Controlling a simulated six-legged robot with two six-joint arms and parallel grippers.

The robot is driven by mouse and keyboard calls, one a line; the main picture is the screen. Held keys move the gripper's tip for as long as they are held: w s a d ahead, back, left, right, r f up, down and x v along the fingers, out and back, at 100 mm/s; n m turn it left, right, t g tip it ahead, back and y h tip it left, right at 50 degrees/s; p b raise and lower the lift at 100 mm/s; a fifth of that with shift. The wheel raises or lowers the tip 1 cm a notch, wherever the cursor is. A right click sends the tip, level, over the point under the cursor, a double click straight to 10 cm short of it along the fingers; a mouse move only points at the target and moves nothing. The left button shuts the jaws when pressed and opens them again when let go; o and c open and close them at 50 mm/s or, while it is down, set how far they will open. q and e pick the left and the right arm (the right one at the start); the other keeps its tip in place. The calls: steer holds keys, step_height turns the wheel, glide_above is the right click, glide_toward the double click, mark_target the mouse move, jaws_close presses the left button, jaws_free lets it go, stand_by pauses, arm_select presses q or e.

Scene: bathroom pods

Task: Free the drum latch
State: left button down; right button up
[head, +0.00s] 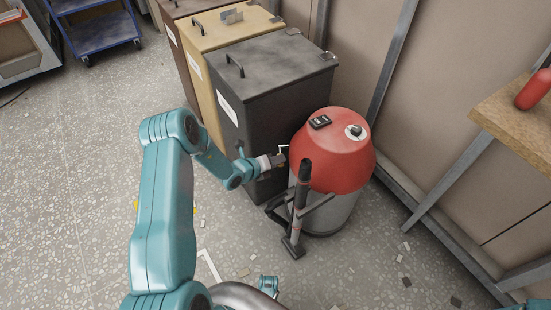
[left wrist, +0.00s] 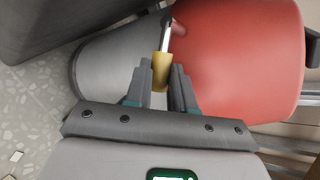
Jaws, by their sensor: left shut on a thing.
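The drum is a vacuum with a domed red lid (head: 331,152) and a grey metal body (head: 335,212), standing upright on the floor. In the left wrist view the red lid (left wrist: 235,55) fills the right side and the grey body (left wrist: 108,65) lies to the left. The drum latch (left wrist: 161,70) is a metal lever with a yellow grip, close to where lid and body meet. My left gripper (head: 280,160) reaches the drum's left side; in the left wrist view its fingers (left wrist: 160,88) are shut on the yellow grip. My right gripper is not in view.
A dark bin (head: 270,95) stands close behind and left of the drum, with a tan bin (head: 225,32) beyond. A black-handled floor tool (head: 299,205) stands at the drum's front. A wooden shelf (head: 515,115) is at right. Open floor (head: 85,150) lies left.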

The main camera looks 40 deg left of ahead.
arm_select(q)
steer(key=c, duration=0.9)
jaws_free()
steer(key=shift+c, duration=0.2)
steer(key=shift+s, duration=0.1)
steer(key=p+v, duration=0.4)
steer(key=v, duration=1.2)
steer(key=shift+s, duration=0.1)
